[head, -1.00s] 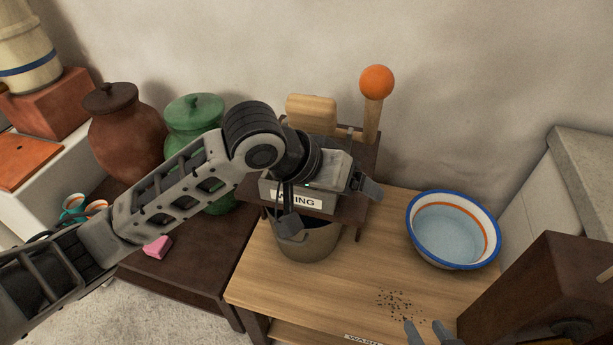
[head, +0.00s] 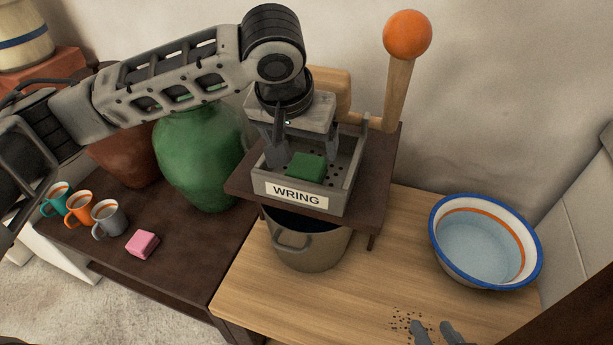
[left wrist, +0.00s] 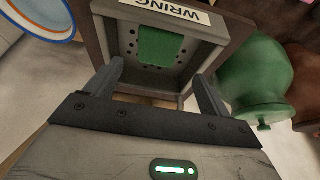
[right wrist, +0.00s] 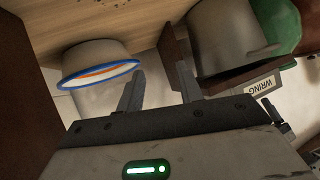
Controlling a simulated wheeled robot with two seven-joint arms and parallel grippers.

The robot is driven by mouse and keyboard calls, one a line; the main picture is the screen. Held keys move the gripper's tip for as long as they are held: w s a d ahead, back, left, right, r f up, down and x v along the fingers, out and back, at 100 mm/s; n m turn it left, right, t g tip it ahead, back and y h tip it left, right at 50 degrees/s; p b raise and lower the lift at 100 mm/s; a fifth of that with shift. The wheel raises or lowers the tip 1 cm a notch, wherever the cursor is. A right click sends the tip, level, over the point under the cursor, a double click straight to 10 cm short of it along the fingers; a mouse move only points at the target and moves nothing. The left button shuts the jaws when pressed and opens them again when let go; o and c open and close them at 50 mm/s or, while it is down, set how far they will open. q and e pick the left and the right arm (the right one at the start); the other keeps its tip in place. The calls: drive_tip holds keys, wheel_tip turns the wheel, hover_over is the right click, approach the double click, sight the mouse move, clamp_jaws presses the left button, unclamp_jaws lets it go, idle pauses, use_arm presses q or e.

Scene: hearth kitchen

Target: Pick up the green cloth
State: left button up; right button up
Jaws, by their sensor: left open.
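The green cloth (head: 306,167) is a small folded block lying in the grey perforated tray (head: 338,195) labelled WRING. It also shows in the left wrist view (left wrist: 160,46), on the holed tray floor. My left gripper (head: 303,153) is open, just above and behind the cloth, fingers pointing down at the tray. In the left wrist view its fingers (left wrist: 158,85) are apart with nothing between them, and the cloth lies beyond their tips. My right gripper (head: 432,328) is low at the front right; in the right wrist view its fingers (right wrist: 160,80) are apart and empty.
A metal pot (head: 308,250) stands under the wringing stand. An orange-knobbed lever (head: 405,60) rises at its right. A blue-rimmed basin (head: 485,245) is to the right, dark crumbs (head: 405,322) in front. A green jar (head: 200,160), several mugs and a pink sponge (head: 142,243) are left.

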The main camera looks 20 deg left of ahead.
sight(308, 161)
use_arm(q)
drive_tip(key=shift+x, duration=1.05)
drive_tip(key=b+x, duration=0.1)
drive_tip(key=x, duration=0.3)
drive_tip(key=shift+s+d+b, duration=0.15)
drive_tip(key=shift+d+b, duration=0.1)
drive_tip(key=shift+b, duration=0.1)
drive_tip(key=shift+w+f, duration=0.3)
drive_tip(key=shift+f, duration=0.25)
use_arm(e)
drive_tip(key=shift+g, duration=0.4)
drive_tip(key=f, duration=0.2)
drive_tip(key=w+a+f, duration=0.1)
drive_tip(key=f, duration=0.1)
use_arm(q)
drive_tip(key=c, duration=1.2)
drive_tip(key=shift+o, duration=0.2)
use_arm(e)
drive_tip(key=shift+r, duration=0.15)
use_arm(q)
drive_tip(key=shift+r, duration=0.15)
use_arm(e)
drive_tip(key=shift+s, duration=0.15)
